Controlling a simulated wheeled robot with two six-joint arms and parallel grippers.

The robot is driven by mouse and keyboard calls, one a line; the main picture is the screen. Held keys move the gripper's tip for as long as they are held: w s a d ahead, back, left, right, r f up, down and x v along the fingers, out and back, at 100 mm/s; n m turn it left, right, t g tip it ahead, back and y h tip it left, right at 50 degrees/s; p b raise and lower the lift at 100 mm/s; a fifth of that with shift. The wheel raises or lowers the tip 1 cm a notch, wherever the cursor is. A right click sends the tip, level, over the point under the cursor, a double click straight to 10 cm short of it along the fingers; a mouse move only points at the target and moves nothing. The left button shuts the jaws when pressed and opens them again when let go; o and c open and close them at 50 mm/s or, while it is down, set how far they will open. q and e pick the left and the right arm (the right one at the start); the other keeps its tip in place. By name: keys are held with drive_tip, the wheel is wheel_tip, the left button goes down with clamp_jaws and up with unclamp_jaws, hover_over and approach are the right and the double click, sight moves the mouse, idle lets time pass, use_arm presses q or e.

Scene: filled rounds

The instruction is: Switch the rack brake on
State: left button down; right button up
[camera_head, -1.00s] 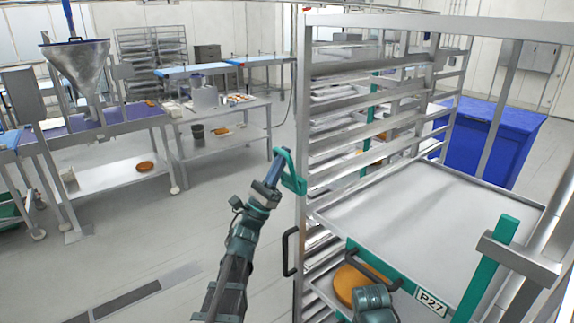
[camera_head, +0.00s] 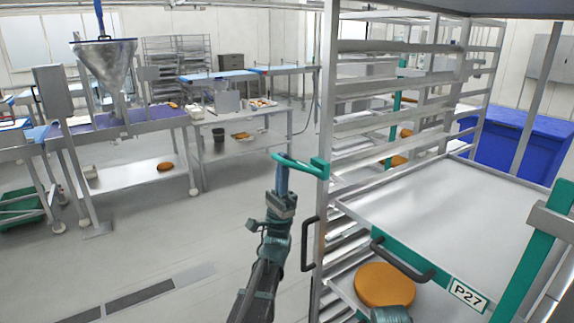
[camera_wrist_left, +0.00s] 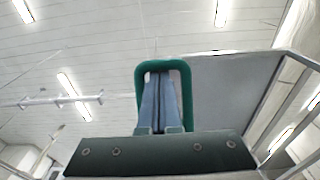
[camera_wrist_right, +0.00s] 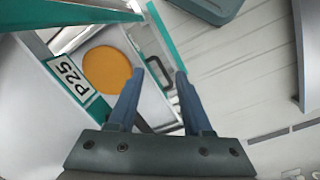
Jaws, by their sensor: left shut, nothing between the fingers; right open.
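The tall metal rack (camera_head: 322,110) stands at the right of the head view. A green loop-shaped lever (camera_head: 318,168), which looks like the rack brake, sticks out to the left from its near post, roughly level. My left gripper (camera_head: 282,168) is shut and empty, with its fingertips at the loop's outer end. In the left wrist view the green loop (camera_wrist_left: 142,72) frames the shut blue fingers (camera_wrist_left: 160,78); contact is unclear. My right gripper (camera_wrist_right: 160,73) is open and empty, above a tray labelled P25 (camera_wrist_right: 93,103). Its fingertips are hidden in the head view.
A tray labelled P27 (camera_head: 440,210) sits in the rack above an orange round (camera_head: 385,286). A black handle (camera_head: 307,245) is on the rack's post below the lever. A blue bin (camera_head: 520,145) stands behind.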

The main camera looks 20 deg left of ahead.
drive_tip(key=shift+f+b, duration=0.7)
drive_tip(key=shift+f, duration=0.25)
drive_tip(key=shift+f, duration=0.1)
idle(0.9)
